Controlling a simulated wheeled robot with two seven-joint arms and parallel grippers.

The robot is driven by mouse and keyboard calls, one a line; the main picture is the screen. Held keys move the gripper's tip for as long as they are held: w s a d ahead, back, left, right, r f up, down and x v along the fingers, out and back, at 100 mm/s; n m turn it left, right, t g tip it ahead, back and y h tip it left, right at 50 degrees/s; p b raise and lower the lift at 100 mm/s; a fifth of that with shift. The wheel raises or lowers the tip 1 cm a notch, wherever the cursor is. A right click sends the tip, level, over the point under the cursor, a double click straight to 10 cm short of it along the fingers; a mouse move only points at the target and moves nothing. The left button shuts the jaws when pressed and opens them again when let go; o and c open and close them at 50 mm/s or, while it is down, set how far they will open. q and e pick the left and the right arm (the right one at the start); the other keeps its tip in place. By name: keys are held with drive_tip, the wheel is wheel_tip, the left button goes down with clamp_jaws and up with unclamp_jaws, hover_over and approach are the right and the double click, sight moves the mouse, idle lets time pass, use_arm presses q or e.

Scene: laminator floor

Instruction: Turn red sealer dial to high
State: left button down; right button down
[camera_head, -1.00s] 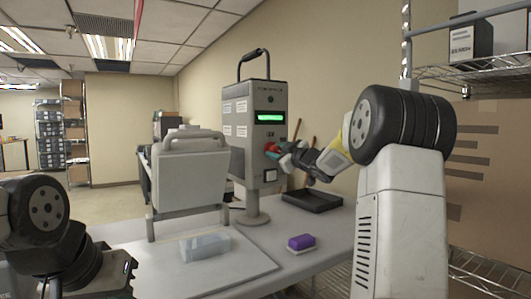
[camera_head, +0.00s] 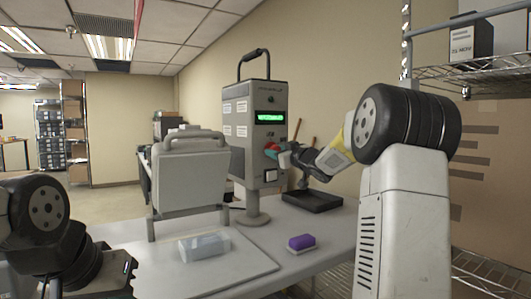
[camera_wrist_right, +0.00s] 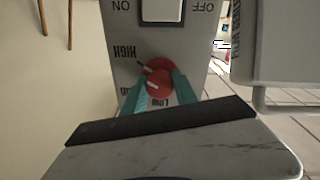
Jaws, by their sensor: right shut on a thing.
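The red sealer dial (camera_head: 271,150) is on the front of the grey sealer control box (camera_head: 250,100), below its lit green display (camera_head: 270,117). In the right wrist view the red dial (camera_wrist_right: 158,84) sits between my right gripper's teal fingertips (camera_wrist_right: 159,90), which are shut on it. That view is upside down; HIGH is printed to the left of the dial and LOW beneath it. A pale mark shows on the dial face, but its exact setting is unclear. My right gripper (camera_head: 282,152) reaches the dial from the right. My left arm shows at lower left; its gripper is not visible.
An ON/OFF switch (camera_wrist_right: 162,10) is near the dial. A clear block (camera_head: 204,246) lies in front. A grey upright panel (camera_head: 188,172) stands left of the box.

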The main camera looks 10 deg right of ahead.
drive_tip(key=shift+d, duration=0.1)
drive_tip(key=c, duration=1)
unclamp_jaws()
drive_tip(key=v, duration=0.7)
drive_tip(key=shift+s, duration=0.4)
drive_tip(key=shift+d, duration=0.1)
